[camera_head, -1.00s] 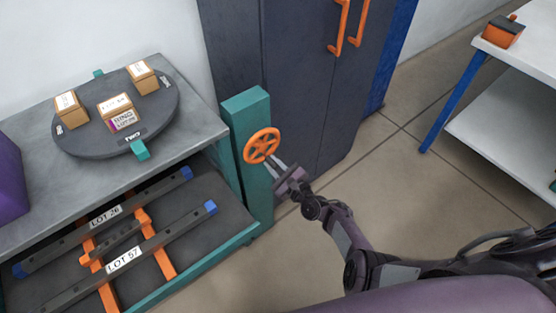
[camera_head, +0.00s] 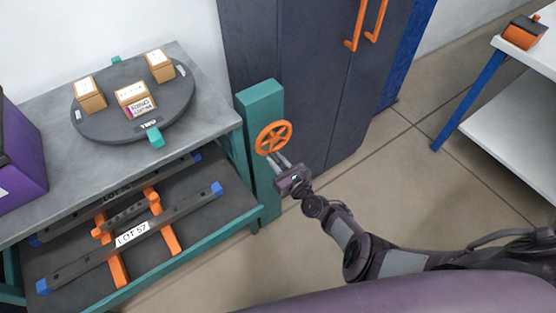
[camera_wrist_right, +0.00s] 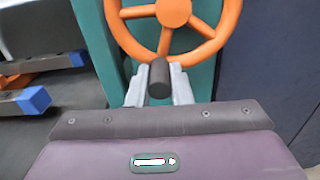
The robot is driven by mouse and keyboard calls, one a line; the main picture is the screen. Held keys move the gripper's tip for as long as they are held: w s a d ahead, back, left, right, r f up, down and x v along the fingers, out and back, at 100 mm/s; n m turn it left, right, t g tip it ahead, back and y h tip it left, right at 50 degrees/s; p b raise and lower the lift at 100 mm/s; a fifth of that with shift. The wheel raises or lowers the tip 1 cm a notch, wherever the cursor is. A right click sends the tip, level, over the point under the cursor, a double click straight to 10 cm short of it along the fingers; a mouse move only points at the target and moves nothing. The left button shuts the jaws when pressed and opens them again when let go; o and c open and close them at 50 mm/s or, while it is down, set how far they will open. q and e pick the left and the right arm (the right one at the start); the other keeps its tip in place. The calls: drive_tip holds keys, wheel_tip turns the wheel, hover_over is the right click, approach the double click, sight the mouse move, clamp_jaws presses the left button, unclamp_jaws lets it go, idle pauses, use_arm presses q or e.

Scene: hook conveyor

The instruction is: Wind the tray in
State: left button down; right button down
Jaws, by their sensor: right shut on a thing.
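The tray (camera_head: 207,217) is a dark panel with a teal edge, partly under the grey tabletop. Two dark bars with blue ends lie on it, joined by orange cross pieces; the front bar (camera_head: 132,236) reads LOT 57. The rear bar is partly hidden by the tabletop. An orange handwheel (camera_head: 273,138) stands on a teal post (camera_head: 262,105) to the right of the tray. My right gripper (camera_head: 281,163) is shut on the wheel's dark knob (camera_wrist_right: 159,80), at the wheel's lower rim. My left gripper is not in view.
The grey table (camera_head: 50,195) holds a round dark turntable (camera_head: 100,122) with three small boxes and a purple bin (camera_head: 20,160) at the left. A dark cabinet (camera_head: 310,70) stands behind the wheel. A white shelf table (camera_head: 520,130) is at the right. Floor between is clear.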

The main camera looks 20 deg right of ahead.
drive_tip(key=shift+s+f, duration=0.1)
drive_tip(key=shift+f, duration=0.05)
drive_tip(key=c, duration=1.3)
unclamp_jaws()
drive_tip(key=p+v, duration=0.2)
drive_tip(key=v, duration=0.5)
drive_tip(key=shift+s+d+p, duration=0.1)
drive_tip(key=shift+s+p, duration=0.2)
drive_tip(key=shift+s, duration=0.05)
